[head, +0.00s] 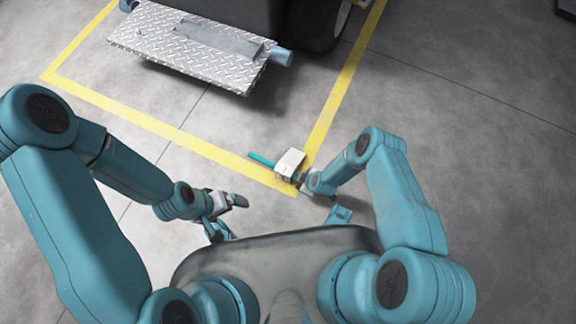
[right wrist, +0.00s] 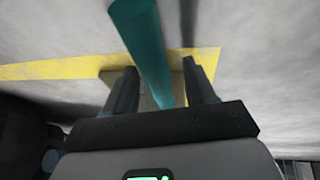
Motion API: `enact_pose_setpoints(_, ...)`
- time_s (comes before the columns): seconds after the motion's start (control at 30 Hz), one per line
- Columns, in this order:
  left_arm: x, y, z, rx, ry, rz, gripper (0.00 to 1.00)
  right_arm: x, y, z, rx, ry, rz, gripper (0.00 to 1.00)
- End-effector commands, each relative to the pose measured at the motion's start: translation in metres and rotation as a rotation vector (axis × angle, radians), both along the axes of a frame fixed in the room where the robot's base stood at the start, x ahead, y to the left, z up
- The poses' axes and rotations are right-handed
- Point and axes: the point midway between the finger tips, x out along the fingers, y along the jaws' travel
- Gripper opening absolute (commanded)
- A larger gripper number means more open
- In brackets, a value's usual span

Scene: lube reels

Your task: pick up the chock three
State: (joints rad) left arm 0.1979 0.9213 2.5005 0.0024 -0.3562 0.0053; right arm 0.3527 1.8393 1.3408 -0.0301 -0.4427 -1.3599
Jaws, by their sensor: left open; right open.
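A pale block with a teal rod, which looks like the chock (head: 290,161), lies at the near corner of the yellow floor line. I can read no number on it. In the right wrist view the teal rod (right wrist: 146,50) runs between the two fingers, and part of a block shows behind it in shade. My right gripper (right wrist: 159,66) is open around the rod; I cannot tell whether the fingers touch it. In the head view the right gripper (head: 301,184) is partly hidden at the block's near side. My left gripper (head: 232,212) is open and empty, left of the block.
A diamond-plate metal platform (head: 185,50) on a dark wheeled machine (head: 300,20) stands at the back, inside the yellow floor line (head: 335,95). The grey floor (head: 470,130) on the right is clear.

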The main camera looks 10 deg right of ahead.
Motion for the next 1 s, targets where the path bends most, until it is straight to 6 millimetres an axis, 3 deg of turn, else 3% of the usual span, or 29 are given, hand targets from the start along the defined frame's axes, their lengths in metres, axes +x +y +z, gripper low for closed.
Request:
enact_pose_setpoints(0.73,0.0,0.0,-0.0069,0.0,0.0,0.0,1.0,0.0037,-0.0002,-0.0046,0.0,0.0,0.0,0.55)
enact_pose_setpoints(0.77,0.0,0.0,-0.0069,0.0,0.0,0.0,1.0,0.0036,-0.0003,-0.0047,0.0,0.0,0.0,0.48)
enact_pose_setpoints(0.9,0.0,0.0,-0.0069,0.0,0.0,0.0,1.0,0.0034,-0.0002,-0.0047,0.0,0.0,0.0,0.03)
enact_pose_setpoints(1.0,0.0,0.0,-0.0067,0.0,0.0,0.0,1.0,0.0043,-0.0004,-0.0041,-0.001,-0.002,0.0,0.0)
